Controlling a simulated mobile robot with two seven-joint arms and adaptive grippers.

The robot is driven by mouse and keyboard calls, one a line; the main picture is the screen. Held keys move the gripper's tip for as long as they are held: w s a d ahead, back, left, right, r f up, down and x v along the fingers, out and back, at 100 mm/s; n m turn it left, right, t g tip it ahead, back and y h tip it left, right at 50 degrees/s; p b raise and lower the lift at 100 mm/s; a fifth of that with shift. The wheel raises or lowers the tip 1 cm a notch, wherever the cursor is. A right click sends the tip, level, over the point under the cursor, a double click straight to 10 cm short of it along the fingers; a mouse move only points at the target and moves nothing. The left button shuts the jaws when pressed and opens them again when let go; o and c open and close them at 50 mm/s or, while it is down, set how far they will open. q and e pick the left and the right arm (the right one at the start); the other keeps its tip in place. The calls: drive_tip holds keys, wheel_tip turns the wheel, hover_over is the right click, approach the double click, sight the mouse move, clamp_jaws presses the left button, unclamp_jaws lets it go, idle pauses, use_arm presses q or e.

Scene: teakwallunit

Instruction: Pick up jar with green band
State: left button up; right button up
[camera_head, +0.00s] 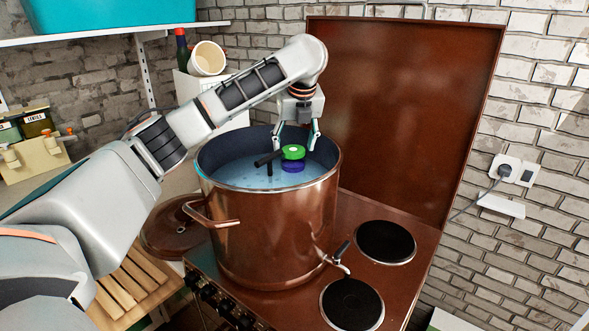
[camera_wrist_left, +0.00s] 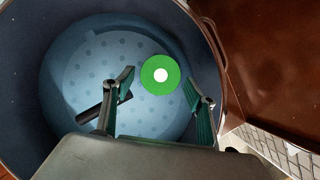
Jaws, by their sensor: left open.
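A small round object with a green top and white centre (camera_head: 293,152) is inside the large copper-coloured pot (camera_head: 270,235); a blue-purple part shows below the green. I take it to be the jar with the green band, but its side is mostly hidden. In the left wrist view the green disc (camera_wrist_left: 160,86) lies between the finger pads, near their tips. My left gripper (camera_head: 296,140) is open, pointing down over the pot, with one finger on each side of the green top. Contact cannot be told. My right gripper is not in view.
A black stick-like object (camera_head: 267,159) is in the pot beside the jar; it also shows in the left wrist view (camera_wrist_left: 103,107). The pot's high rim surrounds the gripper. A stove (camera_head: 400,285) with black hotplates and a raised brown lid (camera_head: 400,110) stand around it.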

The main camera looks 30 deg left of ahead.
use_arm(q)
drive_tip(key=x, duration=0.2)
drive_tip(key=shift+w+f, duration=0.2)
drive_tip(key=shift+f, duration=0.2)
drive_tip(key=shift+x, duration=2.8)
drive_tip(key=shift+a, duration=0.1)
drive_tip(key=shift+c, duration=0.3)
drive_tip(key=shift+r, duration=0.1)
drive_tip(key=c, duration=1.2)
